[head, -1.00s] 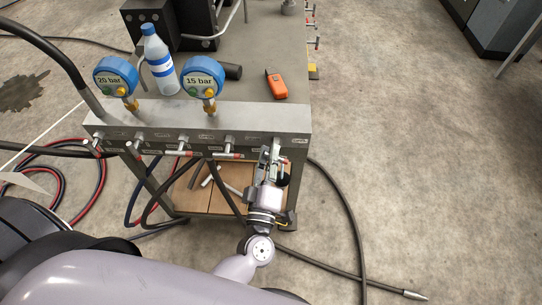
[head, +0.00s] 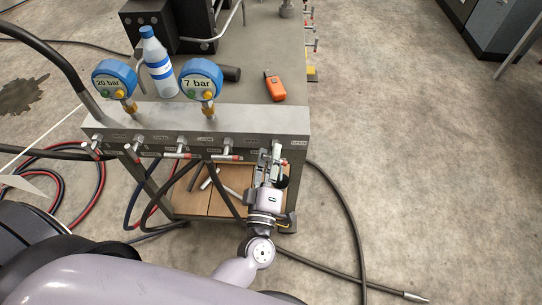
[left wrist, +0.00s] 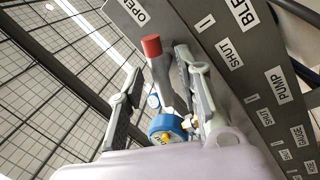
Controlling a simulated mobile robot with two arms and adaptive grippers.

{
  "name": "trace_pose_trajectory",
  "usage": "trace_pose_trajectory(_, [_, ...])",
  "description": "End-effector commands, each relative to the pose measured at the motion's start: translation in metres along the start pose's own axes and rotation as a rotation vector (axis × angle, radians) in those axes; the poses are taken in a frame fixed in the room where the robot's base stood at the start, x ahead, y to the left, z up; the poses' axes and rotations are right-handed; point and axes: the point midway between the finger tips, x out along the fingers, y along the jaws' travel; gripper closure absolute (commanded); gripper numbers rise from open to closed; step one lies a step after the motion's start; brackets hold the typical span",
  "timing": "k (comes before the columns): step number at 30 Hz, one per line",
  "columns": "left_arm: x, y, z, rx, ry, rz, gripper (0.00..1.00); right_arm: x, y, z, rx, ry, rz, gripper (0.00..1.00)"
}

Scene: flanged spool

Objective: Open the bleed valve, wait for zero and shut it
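The bleed valve handle, a grey lever with a red tip (left wrist: 154,47), shows in the left wrist view, pointing toward the OPEN label (left wrist: 134,10). My left gripper (left wrist: 160,82) has its fingers apart on either side of this lever. The lever is close to the right finger; I cannot tell whether they touch. In the head view my left gripper (head: 271,155) is at the right end of the grey manifold (head: 230,121) and mostly hides this valve. The right gauge (head: 201,80) reads 7 bar. The left gauge (head: 114,79) reads 20 bar. My right gripper is not in view.
Several other red-tipped valve handles (head: 178,153) line the manifold front to the left. A blue-labelled bottle (head: 158,62) and an orange handheld device (head: 275,87) stand or lie on the bench behind. Hoses (head: 346,210) run on the floor. Floor at right is mostly clear.

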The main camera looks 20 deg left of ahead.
Motion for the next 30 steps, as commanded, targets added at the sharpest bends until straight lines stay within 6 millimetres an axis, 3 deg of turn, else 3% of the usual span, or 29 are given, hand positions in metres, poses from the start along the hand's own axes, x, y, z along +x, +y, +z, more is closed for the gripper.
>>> trace_pose_trajectory(8, [-0.011,-0.002,0.0,0.003,-0.001,-0.004,0.68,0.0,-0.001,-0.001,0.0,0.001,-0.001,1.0])
trace_pose_trajectory(21, [-0.098,-0.002,0.001,0.002,-0.004,-0.003,0.68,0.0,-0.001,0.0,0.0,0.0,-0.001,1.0])
trace_pose_trajectory(30, [-0.12,-0.001,0.0,0.0,-0.001,-0.001,0.68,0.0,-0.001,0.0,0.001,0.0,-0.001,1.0])
